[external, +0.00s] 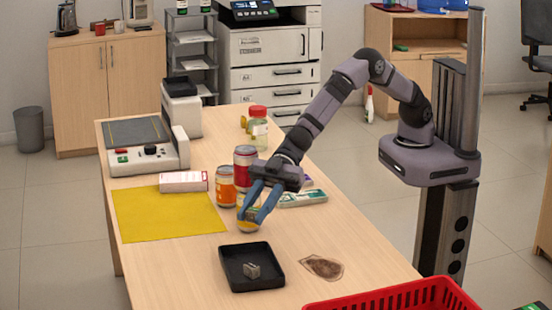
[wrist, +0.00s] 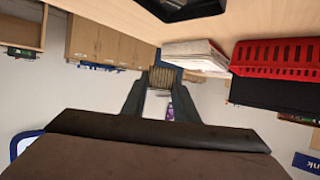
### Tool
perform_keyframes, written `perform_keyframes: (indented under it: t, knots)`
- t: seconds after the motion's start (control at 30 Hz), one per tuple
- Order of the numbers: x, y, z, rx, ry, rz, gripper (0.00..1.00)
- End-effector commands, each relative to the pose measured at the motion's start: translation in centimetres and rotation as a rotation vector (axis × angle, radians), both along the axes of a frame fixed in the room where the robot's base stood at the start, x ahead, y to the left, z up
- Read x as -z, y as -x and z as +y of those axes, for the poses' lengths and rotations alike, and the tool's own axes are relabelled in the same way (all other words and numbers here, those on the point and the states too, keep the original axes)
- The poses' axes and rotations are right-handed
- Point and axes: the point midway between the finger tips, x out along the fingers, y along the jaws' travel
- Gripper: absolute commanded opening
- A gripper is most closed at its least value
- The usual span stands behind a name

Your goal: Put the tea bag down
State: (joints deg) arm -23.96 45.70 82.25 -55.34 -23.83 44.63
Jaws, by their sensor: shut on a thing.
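In the wrist view, my gripper (wrist: 166,86) is shut on a small olive-tan, ribbed piece, which I take to be the tea bag (wrist: 165,77). It sits between the fingertips. In the external view, my gripper (external: 251,218) points down over the counter, in front of a yellow-labelled can. The tea bag cannot be made out clearly there. A black tray (external: 235,285) lies on the counter in front of the gripper, with a small grey-tan block (external: 252,270) in it. The tray's dark edge also shows at the top of the wrist view (wrist: 180,8).
A yellow mat (external: 165,215) lies left of the gripper. A red can (external: 245,158), an orange can (external: 226,186) and the yellow-labelled can (external: 248,226) stand close behind it. A red basket (external: 400,302) is at the front right.

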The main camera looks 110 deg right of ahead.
Motion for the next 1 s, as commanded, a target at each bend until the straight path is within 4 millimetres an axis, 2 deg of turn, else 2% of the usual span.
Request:
perform_keyframes:
  t: [0.33,0.7,1.0]
  knots:
    - [0.0,-0.7,-0.3,-0.001,0.000,0.002,0.06]
    - [5.1,-0.7,-0.3,-0.001,0.001,0.003,0.06]
    - [6.0,-0.7,-0.3,-0.001,-0.001,0.001,0.06]
